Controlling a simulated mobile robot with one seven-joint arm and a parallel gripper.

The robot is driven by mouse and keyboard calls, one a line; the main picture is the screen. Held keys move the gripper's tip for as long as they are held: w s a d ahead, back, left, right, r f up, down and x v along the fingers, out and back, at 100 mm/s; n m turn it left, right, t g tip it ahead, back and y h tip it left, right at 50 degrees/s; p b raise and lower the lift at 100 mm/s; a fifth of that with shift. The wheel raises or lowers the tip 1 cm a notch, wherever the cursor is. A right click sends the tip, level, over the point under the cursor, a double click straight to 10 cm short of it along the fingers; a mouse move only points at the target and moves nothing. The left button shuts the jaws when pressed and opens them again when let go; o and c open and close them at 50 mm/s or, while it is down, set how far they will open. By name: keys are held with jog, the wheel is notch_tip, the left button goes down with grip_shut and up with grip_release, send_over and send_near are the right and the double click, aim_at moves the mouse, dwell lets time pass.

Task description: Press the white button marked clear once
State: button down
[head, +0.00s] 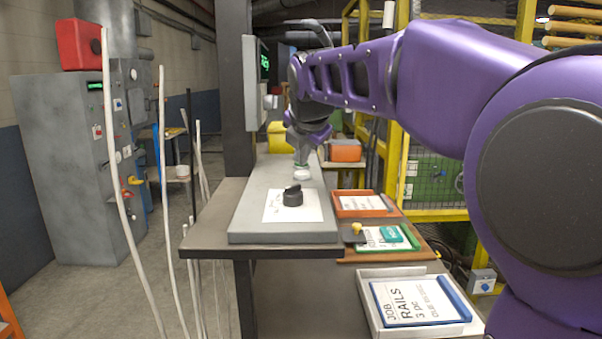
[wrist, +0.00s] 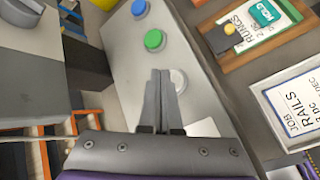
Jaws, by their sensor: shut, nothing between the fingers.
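A white button (head: 302,174) stands on the grey sloping panel (head: 245,215), beyond a black knob (head: 292,196). In the wrist view the white button (wrist: 179,80) is partly hidden behind my fingers. A green button (wrist: 154,39) and a blue button (wrist: 139,8) lie in line with it. My gripper (head: 301,158) is shut and empty, pointing down over the panel close to the white button. In the wrist view its fingertips (wrist: 160,72) overlap the button's left edge; I cannot tell whether they touch anything. No marking on the button is readable.
Trays with job cards (head: 418,300) lie along the panel's right side. A dark post (head: 238,90) carries a grey box with a green display (head: 264,67) at the panel's left. A yellow box (head: 277,137) stands behind.

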aim_at(301, 174)
jog(key=shift+f, duration=0.1)
dwell(0.5)
jog(key=shift+f, duration=0.3)
jog(key=shift+f+b, duration=0.35)
jog(key=shift+f, duration=0.05)
dwell(0.5)
dwell(0.4)
jog(key=shift+r+p, duration=0.8)
jog(key=shift+p, duration=0.05)
notch_tip(301, 174, up, 5)
jog(key=p, duration=0.5)
jog(key=shift+a, duration=0.1)
